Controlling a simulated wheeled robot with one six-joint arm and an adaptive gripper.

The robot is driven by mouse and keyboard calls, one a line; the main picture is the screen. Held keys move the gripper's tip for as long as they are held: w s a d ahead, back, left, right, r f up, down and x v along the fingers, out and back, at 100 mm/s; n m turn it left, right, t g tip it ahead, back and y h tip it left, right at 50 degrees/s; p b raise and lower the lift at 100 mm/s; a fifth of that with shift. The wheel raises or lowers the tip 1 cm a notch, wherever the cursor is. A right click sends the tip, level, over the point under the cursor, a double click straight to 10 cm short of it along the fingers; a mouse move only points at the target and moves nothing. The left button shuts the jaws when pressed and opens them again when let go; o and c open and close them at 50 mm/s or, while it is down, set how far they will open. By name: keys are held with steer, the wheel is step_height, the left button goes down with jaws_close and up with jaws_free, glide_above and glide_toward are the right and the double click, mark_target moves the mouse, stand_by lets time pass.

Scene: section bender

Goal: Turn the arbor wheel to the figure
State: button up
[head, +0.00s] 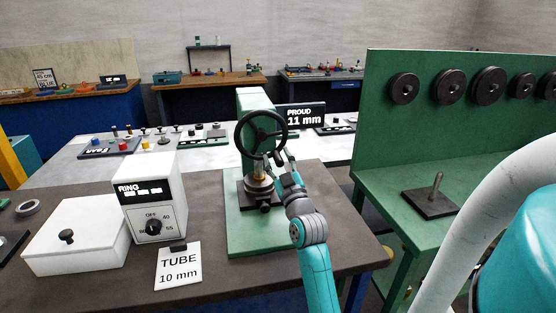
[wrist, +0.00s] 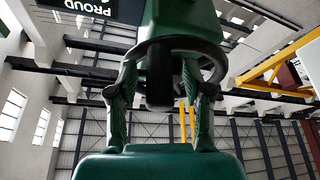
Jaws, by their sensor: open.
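The black arbor wheel (head: 262,113) stands upright on the green press (head: 252,98), with a brass-coloured part and dark block below it. My gripper (head: 281,157) is at the wheel's lower right rim, fingers apart. In the wrist view, my open gripper (wrist: 160,80) has one finger on each side of a dark stub (wrist: 159,94), which appears to be the wheel's handle. The dark rim (wrist: 215,62) curves behind the fingertips. I cannot tell whether the fingers touch it. The display (head: 302,116) reads "PROUD 11 mm". The card (head: 179,266) reads "TUBE 10 mm".
A white RING control box (head: 152,198) and a lidded white box (head: 75,238) stand left of the press. A green rack (head: 440,145) with several dark discs stands to the right. A pale table (head: 75,170) with small parts lies behind.

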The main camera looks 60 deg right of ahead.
jaws_close()
steer(key=shift+w+a+f+m+h, duration=0.2)
steer(key=shift+m+h, duration=0.2)
steer(key=shift+m, duration=0.4)
jaws_free()
steer(key=v, duration=1.2)
steer(key=shift+r, duration=0.15)
